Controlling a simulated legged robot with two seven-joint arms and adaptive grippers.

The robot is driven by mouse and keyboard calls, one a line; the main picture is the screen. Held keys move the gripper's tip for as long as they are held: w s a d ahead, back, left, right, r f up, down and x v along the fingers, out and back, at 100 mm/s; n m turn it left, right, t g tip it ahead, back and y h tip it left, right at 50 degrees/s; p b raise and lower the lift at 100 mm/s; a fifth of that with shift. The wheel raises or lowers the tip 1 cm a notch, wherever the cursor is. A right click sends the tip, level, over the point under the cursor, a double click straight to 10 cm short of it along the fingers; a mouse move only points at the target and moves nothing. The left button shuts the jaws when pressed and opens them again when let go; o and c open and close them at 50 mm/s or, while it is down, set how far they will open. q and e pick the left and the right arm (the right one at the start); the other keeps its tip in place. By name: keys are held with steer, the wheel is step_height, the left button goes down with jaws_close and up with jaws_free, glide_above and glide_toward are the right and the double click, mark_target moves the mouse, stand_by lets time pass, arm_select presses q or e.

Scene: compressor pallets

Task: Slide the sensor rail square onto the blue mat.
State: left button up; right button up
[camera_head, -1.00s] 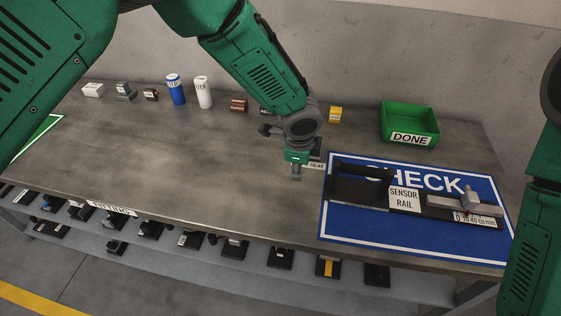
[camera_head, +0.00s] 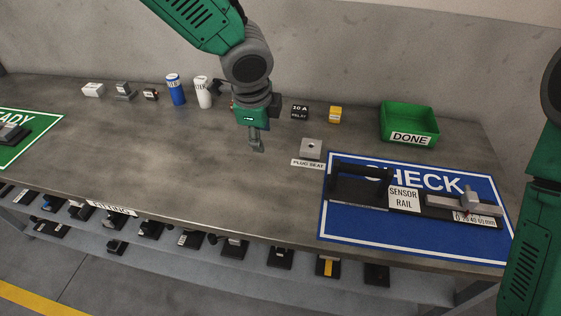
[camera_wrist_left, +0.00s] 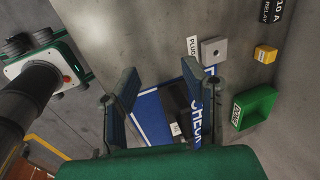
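The black sensor rail (camera_head: 406,211), with a white label and a grey slide at its right end, lies on the blue CHECK mat (camera_head: 365,232). It runs roughly along the mat's long sides, its left end close to the left border. My left gripper (camera_head: 257,146) is above the table, left of the mat and apart from the rail. In the left wrist view its two fingers (camera_wrist_left: 158,88) are spread with nothing held. Part of the rail (camera_wrist_left: 174,104) and the mat (camera_wrist_left: 150,112) show between and beyond them. My right arm shows at the right edge; its gripper is out of view.
A plug seat block (camera_head: 311,148) stands just left of the mat. A green DONE bin (camera_head: 408,121) stands behind it. A relay (camera_head: 299,111), a yellow block (camera_head: 335,115) and cans line the back. The middle left of the table is clear.

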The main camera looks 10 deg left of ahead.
arm_select(q)
steer(key=s+a+f+n+g+h+b, duration=0.25)
steer(key=s+f+n, duration=0.65)
steer(key=s+f, duration=0.8)
steer(key=s+a+f+n+y+b, duration=0.2)
steer(key=s+a+f+n+b, duration=0.2)
steer(key=s+a+f+n, duration=0.4)
steer(key=s+a+f, duration=0.3)
steer(key=s+f, duration=0.1)
steer(key=s, duration=0.2)
steer(key=shift+a+f+n, duration=0.2)
steer(key=shift+a+n, duration=0.1)
steer(key=shift+a, duration=0.1)
steer(key=shift+d+y, duration=0.1)
steer(key=shift+y, duration=0.15)
stand_by(0.7)
